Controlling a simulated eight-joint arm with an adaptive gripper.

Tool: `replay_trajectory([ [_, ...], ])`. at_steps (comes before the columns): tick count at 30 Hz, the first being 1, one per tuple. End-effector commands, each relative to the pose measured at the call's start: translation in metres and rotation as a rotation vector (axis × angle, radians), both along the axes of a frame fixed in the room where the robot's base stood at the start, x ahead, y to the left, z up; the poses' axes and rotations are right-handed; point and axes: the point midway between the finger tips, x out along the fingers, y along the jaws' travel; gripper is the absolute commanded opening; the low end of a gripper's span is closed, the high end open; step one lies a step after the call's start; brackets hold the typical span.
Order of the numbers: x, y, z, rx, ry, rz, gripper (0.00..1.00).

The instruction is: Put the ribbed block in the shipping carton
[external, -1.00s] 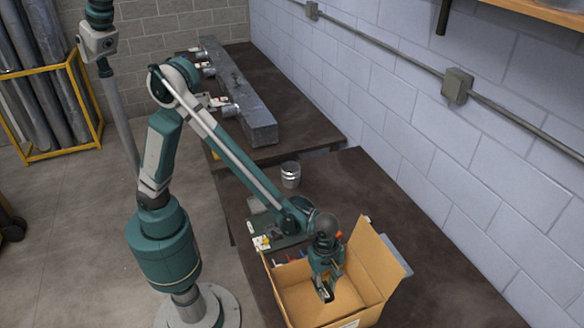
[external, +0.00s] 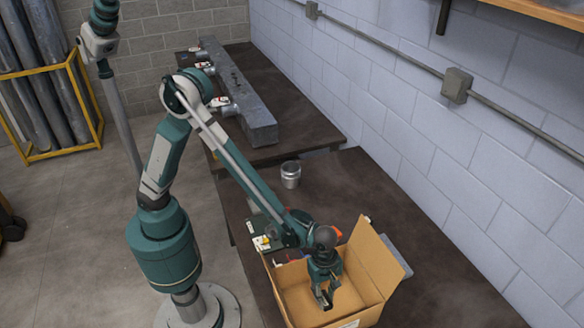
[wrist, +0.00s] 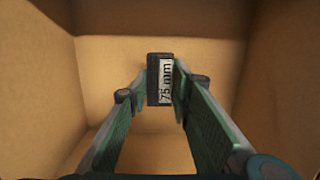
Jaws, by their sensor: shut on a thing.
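The shipping carton (external: 372,262) is an open cardboard box on the front bench, with its flaps spread. My gripper (external: 325,298) points down inside the carton's opening. In the wrist view my gripper's two green fingers (wrist: 162,92) close on a small dark block with a white "75 mm" label, the ribbed block (wrist: 153,80). The carton's brown inner walls (wrist: 38,85) surround it in that view. I cannot tell whether the block touches the carton floor. In the external view the block is mostly hidden by the fingers.
A metal can (external: 290,174) stands on the dark bench behind the carton. A green-grey device (external: 272,240) lies next to the carton's back left side. A long grey duct (external: 238,92) lies on the far bench. A block wall (external: 455,150) runs along the right.

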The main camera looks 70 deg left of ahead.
Motion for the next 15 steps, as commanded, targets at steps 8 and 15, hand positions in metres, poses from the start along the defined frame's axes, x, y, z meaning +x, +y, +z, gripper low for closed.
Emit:
replay_trajectory([
  [8,0.0000,-0.0001,-0.0007,0.000,0.000,0.000,0.02],
  [15,0.0001,-0.0001,-0.0096,0.000,0.000,0.000,0.02],
])
